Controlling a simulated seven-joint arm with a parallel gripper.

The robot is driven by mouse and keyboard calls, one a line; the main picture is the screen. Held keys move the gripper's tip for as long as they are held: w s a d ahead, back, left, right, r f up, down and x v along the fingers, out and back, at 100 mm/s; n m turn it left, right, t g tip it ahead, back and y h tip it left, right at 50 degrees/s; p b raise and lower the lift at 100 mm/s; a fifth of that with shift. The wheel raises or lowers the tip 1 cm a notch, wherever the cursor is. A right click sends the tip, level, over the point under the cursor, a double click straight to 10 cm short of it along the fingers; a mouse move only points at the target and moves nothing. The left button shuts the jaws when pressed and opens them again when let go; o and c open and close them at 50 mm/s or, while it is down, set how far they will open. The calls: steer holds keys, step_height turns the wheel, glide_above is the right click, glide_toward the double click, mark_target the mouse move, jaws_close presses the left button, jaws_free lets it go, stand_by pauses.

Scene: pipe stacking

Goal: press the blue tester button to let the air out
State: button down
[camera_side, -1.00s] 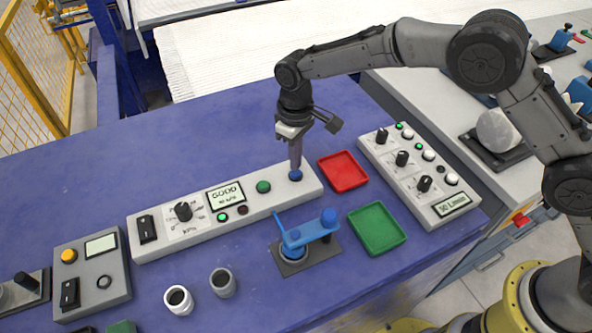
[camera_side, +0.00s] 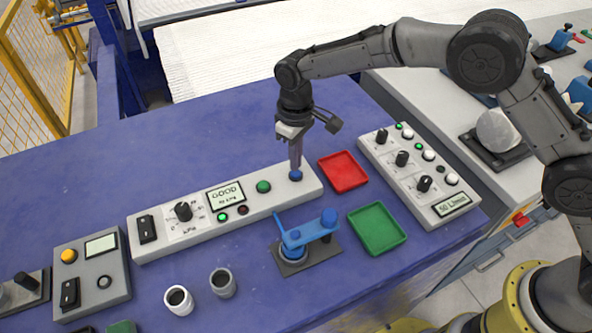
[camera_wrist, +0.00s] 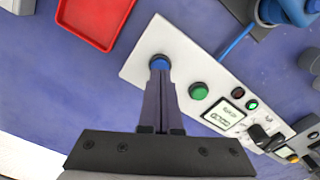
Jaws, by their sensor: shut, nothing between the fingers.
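The blue tester button (camera_side: 295,176) is at the right end of the long white tester panel (camera_side: 160,238). My gripper (camera_side: 295,168) is shut and empty, pointing down, with its fingertips at the blue button. In the wrist view the closed fingertips (camera_wrist: 159,70) overlap the near side of the blue button (camera_wrist: 159,61); they look in contact, but how far it is pressed I cannot tell. The panel's display (camera_side: 226,196) reads GOOD with a kPa line below it, and a green lamp (camera_side: 222,217) is lit.
A green button (camera_side: 263,187) sits left of the blue one. A red tray (camera_side: 342,171) and a green tray (camera_side: 377,229) lie to the right. A blue clamp fixture (camera_side: 306,240) stands in front of the panel.

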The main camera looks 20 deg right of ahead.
steer(key=shift+f, duration=1.1)
stand_by(0.6)
steer(key=shift+r, duration=3.55)
steer(key=shift+d, duration=0.1)
